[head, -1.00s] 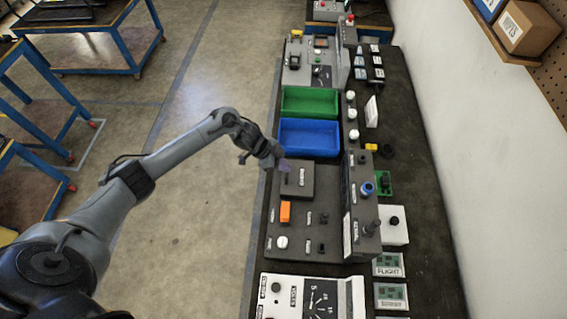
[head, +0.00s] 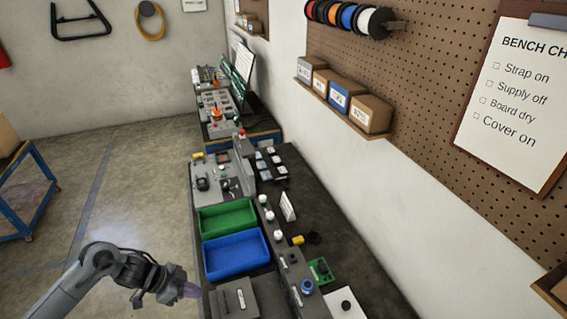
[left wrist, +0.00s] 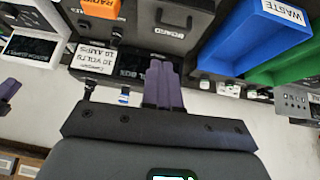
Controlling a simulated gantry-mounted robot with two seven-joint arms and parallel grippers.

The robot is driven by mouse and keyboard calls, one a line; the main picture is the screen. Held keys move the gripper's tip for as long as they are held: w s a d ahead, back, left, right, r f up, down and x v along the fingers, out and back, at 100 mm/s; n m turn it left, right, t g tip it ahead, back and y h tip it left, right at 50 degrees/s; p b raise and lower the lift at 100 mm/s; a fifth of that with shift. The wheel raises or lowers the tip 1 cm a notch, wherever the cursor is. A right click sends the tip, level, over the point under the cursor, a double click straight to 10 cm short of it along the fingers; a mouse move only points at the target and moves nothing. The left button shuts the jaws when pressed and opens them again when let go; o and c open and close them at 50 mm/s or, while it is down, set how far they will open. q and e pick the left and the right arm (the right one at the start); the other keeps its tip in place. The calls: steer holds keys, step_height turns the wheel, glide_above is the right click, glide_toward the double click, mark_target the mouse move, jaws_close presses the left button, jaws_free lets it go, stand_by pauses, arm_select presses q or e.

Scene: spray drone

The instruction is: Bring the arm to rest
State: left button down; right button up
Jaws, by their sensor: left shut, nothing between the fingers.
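My left arm (head: 85,280) reaches in from the lower left in the head view. Its gripper (head: 193,291) has purple fingers and is at the bench's left edge, beside a dark grey box (head: 236,298) and below the blue bin. In the left wrist view the purple fingers (left wrist: 158,82) are together with nothing between them, and the dark box (left wrist: 172,32) shows beyond them. A purple and black tip (left wrist: 8,90) at the left edge of that view looks like my right gripper; its opening is unclear.
A blue bin (head: 236,256) and a green bin (head: 228,217) stand on the bench, with switch panels around them. An orange block (left wrist: 102,7) shows in the left wrist view. Open floor (head: 130,200) lies left of the bench. A pegboard wall (head: 420,70) rises at right.

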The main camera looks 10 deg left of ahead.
arm_select(q)
steer(key=s+d+f+g+h+p, duration=0.1)
steer(key=s+d+f+g+p, duration=0.1)
steer(key=s+d+f, duration=0.3)
steer(key=s+d+r+n+t+h+p, duration=0.1)
steer(key=s+d+p, duration=0.1)
steer(key=s+d, duration=0.35)
steer(key=s+d+r+n+t+p, duration=0.1)
steer(key=s+d+r+p, duration=0.1)
steer(key=d, duration=0.6)
steer(key=s+d+r+n+t+h+p, duration=0.1)
steer(key=s+d+p, duration=0.1)
steer(key=s+d, duration=0.35)
steer(key=s+a+r+n+y+p, duration=0.2)
steer(key=a+r+n+y, duration=0.4)
steer(key=a+r, duration=0.5)
steer(key=shift+s+r+n+g+y, duration=0.3)
steer(key=shift+s+r+g+y, duration=0.15)
steer(key=shift+y, duration=0.95)
